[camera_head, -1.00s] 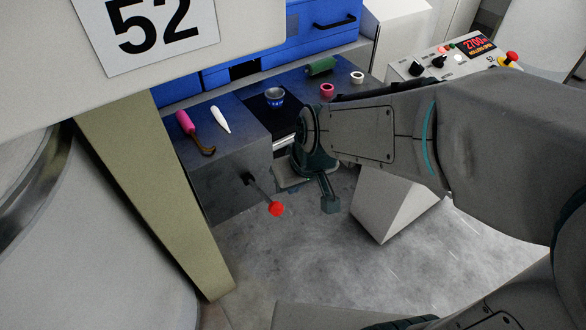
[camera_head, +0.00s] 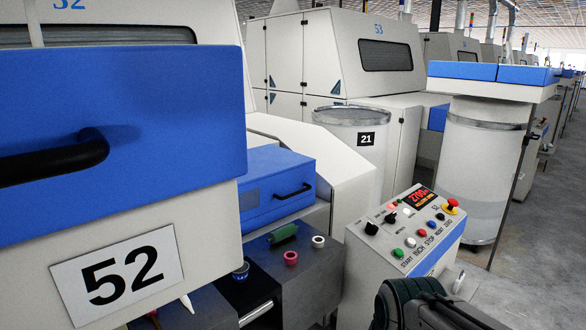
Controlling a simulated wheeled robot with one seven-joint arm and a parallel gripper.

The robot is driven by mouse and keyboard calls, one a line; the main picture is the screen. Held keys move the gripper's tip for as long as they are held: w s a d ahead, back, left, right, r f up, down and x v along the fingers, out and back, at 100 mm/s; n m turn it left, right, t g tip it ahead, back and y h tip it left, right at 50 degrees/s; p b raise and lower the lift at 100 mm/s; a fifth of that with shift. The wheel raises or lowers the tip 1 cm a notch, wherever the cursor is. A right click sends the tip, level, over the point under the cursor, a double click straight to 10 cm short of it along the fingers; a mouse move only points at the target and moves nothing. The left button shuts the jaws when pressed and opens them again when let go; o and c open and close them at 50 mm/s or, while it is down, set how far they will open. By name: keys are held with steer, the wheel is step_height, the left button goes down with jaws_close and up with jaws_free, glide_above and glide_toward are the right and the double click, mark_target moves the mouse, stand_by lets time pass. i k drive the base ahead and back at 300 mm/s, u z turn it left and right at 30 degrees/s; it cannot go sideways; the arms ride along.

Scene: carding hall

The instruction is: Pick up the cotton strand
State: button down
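I cannot make out a cotton strand for certain in this view. A small white tapered piece (camera_head: 188,303) shows at the lower left, on the dark work surface below the sign "52"; it is partly cut off by the machine panel, and I cannot tell whether it is the strand. Part of my dark arm shows at the bottom edge, right of centre. My gripper's fingers are out of view.
A can marked "21" (camera_head: 350,150) stands behind. The aisle at right is clear.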

mark_target(185, 299)
steer(key=u, duration=4.55)
steer(key=k, duration=1.55)
steer(key=z, duration=1.6)
